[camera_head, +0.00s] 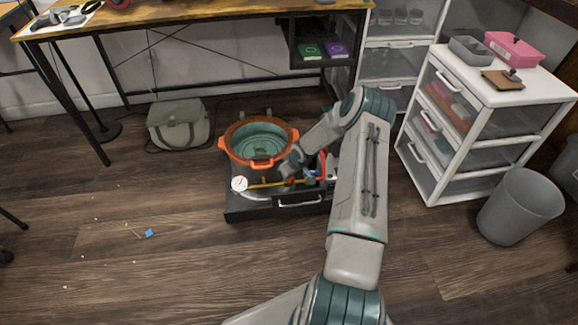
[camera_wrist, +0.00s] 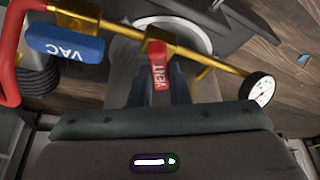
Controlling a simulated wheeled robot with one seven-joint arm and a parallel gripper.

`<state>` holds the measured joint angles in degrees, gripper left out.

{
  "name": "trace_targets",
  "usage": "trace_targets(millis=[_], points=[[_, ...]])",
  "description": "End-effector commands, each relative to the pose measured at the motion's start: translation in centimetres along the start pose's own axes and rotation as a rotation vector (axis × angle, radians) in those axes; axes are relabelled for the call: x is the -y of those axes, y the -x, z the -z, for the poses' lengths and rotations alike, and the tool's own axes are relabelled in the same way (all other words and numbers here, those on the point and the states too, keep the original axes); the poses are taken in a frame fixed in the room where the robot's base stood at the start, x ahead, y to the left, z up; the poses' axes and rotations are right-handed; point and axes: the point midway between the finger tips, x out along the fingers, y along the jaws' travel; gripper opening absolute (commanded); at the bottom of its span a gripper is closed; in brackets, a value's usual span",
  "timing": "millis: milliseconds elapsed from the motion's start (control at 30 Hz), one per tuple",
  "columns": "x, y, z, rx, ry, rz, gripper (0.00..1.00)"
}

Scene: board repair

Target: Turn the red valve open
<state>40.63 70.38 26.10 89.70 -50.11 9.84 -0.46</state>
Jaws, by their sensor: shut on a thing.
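The red valve handle marked VENT (camera_wrist: 158,68) sits on a brass pipe (camera_wrist: 205,60) in the wrist view. My gripper (camera_wrist: 160,88) is shut on this handle, with a dark finger on each side of it. A blue handle marked VAC (camera_wrist: 65,43) is on the same pipe to the left, and a round white dial gauge (camera_wrist: 262,90) is at its right end. In the head view my gripper (camera_head: 289,171) is down at the pipe, and my arm hides much of the valve area. The gauge (camera_head: 239,184) shows at the pipe's left end.
The pipe runs along the front of a black unit (camera_head: 262,209) on the floor, below an orange-rimmed pot (camera_head: 228,147). A red hose (camera_wrist: 9,60) is close by at left in the wrist view. A green bag (camera_head: 179,124) and white drawers (camera_head: 475,110) stand apart on either side.

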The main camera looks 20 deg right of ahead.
Motion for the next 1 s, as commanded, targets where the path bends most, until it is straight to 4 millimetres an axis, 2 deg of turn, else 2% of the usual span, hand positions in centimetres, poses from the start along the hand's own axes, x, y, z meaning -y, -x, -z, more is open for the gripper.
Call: trace_targets(millis=[700,1000], points=[[-0.51,-0.47,-0.02,0.0,0.622,0.258,0.0],[-0.54,-0.41,0.1,0.002,0.833,0.344,0.0]])
